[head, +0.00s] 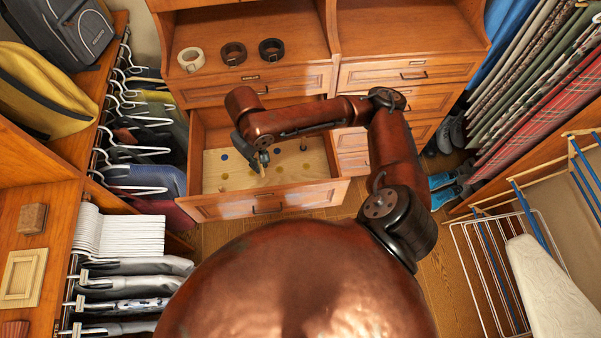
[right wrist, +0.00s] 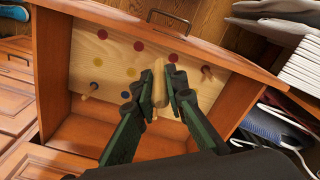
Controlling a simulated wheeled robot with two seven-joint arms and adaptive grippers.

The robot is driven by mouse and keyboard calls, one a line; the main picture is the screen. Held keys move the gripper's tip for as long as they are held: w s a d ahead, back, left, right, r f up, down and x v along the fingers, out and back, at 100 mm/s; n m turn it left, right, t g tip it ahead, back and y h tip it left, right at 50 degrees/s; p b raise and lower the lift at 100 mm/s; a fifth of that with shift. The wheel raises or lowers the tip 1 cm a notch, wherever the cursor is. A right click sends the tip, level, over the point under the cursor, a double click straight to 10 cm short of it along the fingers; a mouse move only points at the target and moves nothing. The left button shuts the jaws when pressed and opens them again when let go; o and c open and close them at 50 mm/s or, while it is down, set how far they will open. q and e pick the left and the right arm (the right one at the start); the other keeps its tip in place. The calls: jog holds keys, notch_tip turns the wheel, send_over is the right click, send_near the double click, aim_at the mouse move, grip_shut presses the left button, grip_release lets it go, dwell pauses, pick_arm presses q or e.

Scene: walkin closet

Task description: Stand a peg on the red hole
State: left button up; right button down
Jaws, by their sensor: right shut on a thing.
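A wooden board (right wrist: 112,58) with coloured spots lies in an open drawer. In the right wrist view a row of red holes runs along one side: one at upper left (right wrist: 102,34), one in the middle (right wrist: 138,46), one nearer my fingers (right wrist: 173,58). My right gripper (right wrist: 163,95) is shut on a pale wooden peg (right wrist: 159,80); in the head view this gripper (head: 260,160) is over the board. Whether the peg's end touches the board is unclear. Two other pegs stand on the board, one left (right wrist: 89,89) and one right (right wrist: 206,72). My left gripper is out of view.
The drawer (head: 265,200) has raised walls all round the board. Three rolled belts (head: 233,54) sit on the shelf above. Hanging clothes (head: 140,180) are close on the left, and a drying rack (head: 490,265) stands at the right.

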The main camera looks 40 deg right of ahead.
jog(key=d+f+n+p, duration=0.1)
jog(key=d+f+n, duration=0.2)
jog(key=f, duration=0.8)
jog(key=w+d+f+n+p, duration=0.1)
jog(key=d+f+n, duration=0.3)
jog(key=f, duration=0.7)
jog(key=shift+f+n+p, duration=0.25)
jog(key=shift+n+p, duration=0.35)
jog(key=shift+p, duration=0.1)
jog(key=shift+p, duration=0.3)
jog(key=shift+s+d+p, duration=0.1)
jog(key=shift+p, duration=0.2)
jog(key=shift+p, duration=0.55)
jog(key=shift+f, duration=0.3)
